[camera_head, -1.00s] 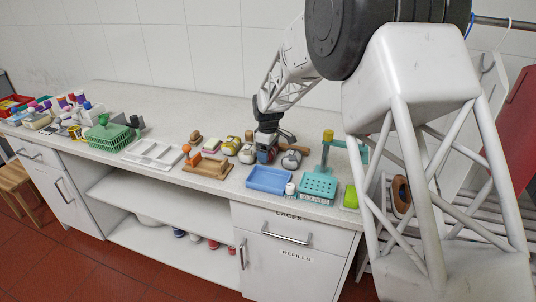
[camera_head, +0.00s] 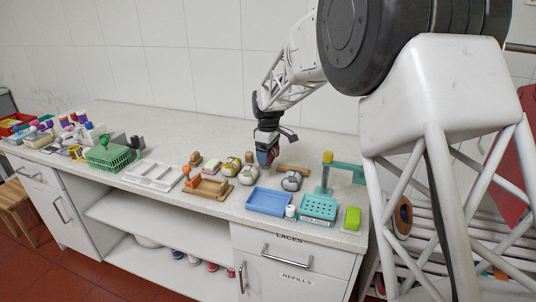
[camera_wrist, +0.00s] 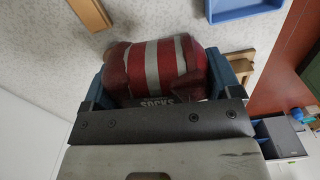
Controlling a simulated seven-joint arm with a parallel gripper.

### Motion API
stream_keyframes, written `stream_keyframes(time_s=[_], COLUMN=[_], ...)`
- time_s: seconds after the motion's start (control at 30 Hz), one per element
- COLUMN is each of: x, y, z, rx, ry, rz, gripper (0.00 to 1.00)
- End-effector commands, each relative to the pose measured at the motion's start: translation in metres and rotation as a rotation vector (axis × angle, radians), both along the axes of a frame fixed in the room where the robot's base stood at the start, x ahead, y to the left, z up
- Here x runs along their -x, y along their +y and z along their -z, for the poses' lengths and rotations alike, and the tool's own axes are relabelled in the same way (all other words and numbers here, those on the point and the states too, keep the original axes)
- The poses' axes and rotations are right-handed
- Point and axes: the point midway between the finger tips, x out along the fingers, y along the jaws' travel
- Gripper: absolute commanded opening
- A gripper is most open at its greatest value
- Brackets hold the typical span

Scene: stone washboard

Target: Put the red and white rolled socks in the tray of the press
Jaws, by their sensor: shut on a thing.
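The red and white striped rolled socks (camera_wrist: 155,68) are between my gripper's fingers, with a label reading "SOCKS" near their lower edge in the wrist view. My gripper (camera_head: 267,155) is shut on them and holds them above the counter, behind the other rolled socks. The same socks are partly visible under the gripper in the head view (camera_head: 266,158). The teal sock press stands to the right, with a perforated tray (camera_head: 318,207) at its front and an arm with a yellow knob (camera_head: 328,157) behind the tray.
A blue tray (camera_head: 269,201) lies left of the press, with a small white bottle (camera_head: 290,211) between them. Grey rolled socks (camera_head: 291,181), pale rolled socks (camera_head: 248,175) and yellow ones (camera_head: 231,167) sit nearby. A green block (camera_head: 352,218) is right of the press.

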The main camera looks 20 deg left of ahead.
Motion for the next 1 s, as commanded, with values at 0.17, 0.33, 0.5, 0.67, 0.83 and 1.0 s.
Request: stream_keyframes(time_s=[0.17,0.33,0.5,0.67,0.83,1.0], x=[0.000,0.000,0.001,0.005,0.013,0.026], y=[0.000,0.000,-0.003,-0.014,-0.036,-0.065], z=[0.000,0.000,-0.001,-0.001,-0.003,-0.004], rx=[0.000,0.000,-0.001,0.000,-0.001,-0.001], ry=[0.000,0.000,-0.001,0.000,-0.001,0.000], rz=[0.000,0.000,0.019,0.087,0.226,0.420], gripper=[0.56,0.56,0.56,0.56,0.56,0.56])
